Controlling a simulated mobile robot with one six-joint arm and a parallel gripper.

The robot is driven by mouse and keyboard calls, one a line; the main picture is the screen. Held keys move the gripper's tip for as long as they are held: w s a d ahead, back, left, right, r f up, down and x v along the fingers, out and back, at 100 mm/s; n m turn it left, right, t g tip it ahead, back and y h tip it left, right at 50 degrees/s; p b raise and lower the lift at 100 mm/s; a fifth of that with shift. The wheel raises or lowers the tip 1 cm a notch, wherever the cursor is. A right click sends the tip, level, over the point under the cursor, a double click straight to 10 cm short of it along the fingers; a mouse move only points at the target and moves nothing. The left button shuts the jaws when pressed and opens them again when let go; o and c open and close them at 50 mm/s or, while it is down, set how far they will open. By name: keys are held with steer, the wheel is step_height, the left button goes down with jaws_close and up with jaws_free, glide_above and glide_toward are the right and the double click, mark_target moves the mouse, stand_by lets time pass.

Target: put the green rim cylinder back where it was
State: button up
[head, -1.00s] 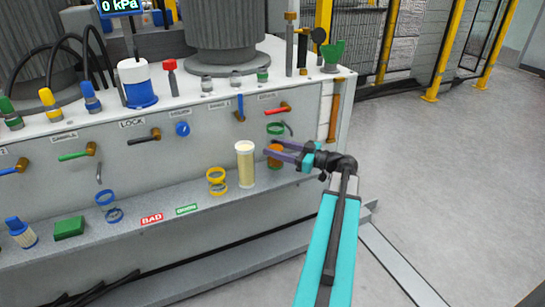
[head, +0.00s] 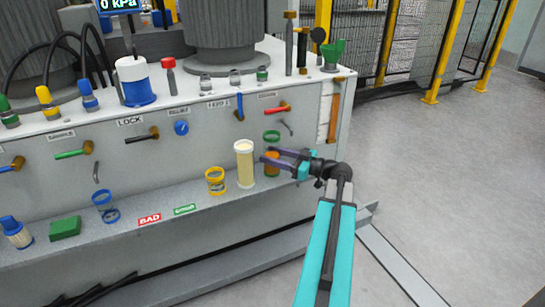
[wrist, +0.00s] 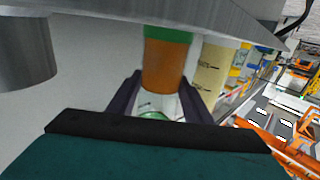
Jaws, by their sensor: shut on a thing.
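The green rim cylinder (head: 272,165) is clear, with orange-brown contents and a green rim at its top. My gripper (head: 268,158) is shut on it from the right and holds it upright by the right end of the grey shelf. In the wrist view its orange part (wrist: 170,65) shows between the two dark fingers (wrist: 158,98), with green at both ends; this view appears upside down. It is just right of a tall pale-yellow cylinder (head: 245,166), with little gap. I cannot tell whether its base touches the shelf.
The grey shelf (head: 190,222) also bears a yellow-rimmed cylinder (head: 216,181), a blue-rimmed one (head: 103,198), a green block (head: 65,228) and BAD and green labels. Handles stick out of the panel above, including a red one (head: 278,108). The floor to the right is clear.

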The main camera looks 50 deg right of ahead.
steer(key=o, duration=1.3)
steer(key=shift+o, duration=0.2)
steer(key=shift+r, duration=0.1)
steer(key=p+v, duration=0.3)
steer(key=v, duration=0.9)
steer(key=shift+p, duration=0.3)
